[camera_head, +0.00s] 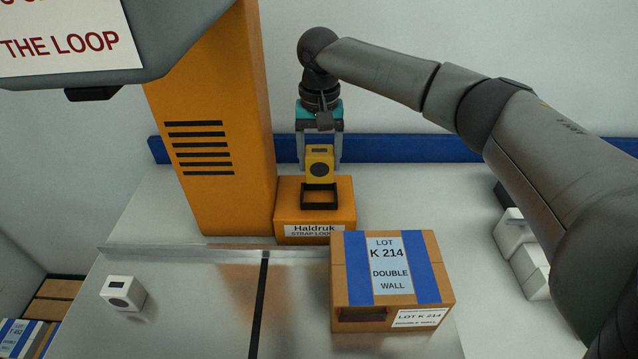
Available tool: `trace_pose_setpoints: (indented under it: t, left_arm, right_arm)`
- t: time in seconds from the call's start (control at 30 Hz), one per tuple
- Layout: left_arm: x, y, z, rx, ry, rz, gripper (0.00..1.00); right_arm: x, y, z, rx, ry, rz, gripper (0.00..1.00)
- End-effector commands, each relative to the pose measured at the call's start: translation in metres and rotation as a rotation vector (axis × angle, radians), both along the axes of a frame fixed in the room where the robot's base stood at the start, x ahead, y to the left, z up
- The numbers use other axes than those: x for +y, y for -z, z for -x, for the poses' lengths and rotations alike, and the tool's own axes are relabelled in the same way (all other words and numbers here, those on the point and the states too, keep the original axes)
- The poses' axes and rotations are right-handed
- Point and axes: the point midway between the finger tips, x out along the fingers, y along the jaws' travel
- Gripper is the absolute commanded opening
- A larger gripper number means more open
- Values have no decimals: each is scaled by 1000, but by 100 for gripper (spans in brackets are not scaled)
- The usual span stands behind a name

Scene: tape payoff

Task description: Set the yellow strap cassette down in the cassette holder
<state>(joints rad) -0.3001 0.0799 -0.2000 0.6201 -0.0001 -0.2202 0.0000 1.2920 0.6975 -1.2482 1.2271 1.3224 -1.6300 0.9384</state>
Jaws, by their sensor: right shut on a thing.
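The yellow strap cassette (319,155) has a dark round spot on its front and a dark slot near its top. It is upright between the fingers of my right gripper (320,160), which is shut on it. The cassette holder (319,208) is a black open frame on top of the orange Haldruk strap box (290,213). The cassette's lower end lines up with the holder's top in this view. I cannot tell whether it rests inside or hangs just above. My left gripper is out of view.
A tall orange column (215,110) stands left of the strap box. A taped cardboard carton (350,270) stands in front and to the right. A white block (122,291) with a dark spot sits at the left on the table. A sign hangs top left.

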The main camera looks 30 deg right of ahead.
Motion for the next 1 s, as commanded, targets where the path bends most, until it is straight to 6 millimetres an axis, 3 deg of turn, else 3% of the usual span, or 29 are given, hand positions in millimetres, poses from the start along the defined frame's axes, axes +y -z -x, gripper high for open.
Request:
trace_pose_setpoints:
  t: [0.1,0.27,0.53,0.9,0.93,1.0]
  left_arm:
    - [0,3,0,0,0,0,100]
    - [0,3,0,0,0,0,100]
    - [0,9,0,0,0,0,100]
    - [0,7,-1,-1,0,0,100]
    - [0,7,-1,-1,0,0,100]
    - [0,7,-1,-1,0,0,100]
  right_arm:
    - [1,15,0,-1,-1,-2,0]
    - [1,25,0,0,-1,-1,0]
    - [1,62,0,0,-1,-1,0]
    - [1,64,0,-2,-1,-1,0]
    - [1,65,0,-1,-1,0,71]
    - [1,65,0,-2,-1,0,79]
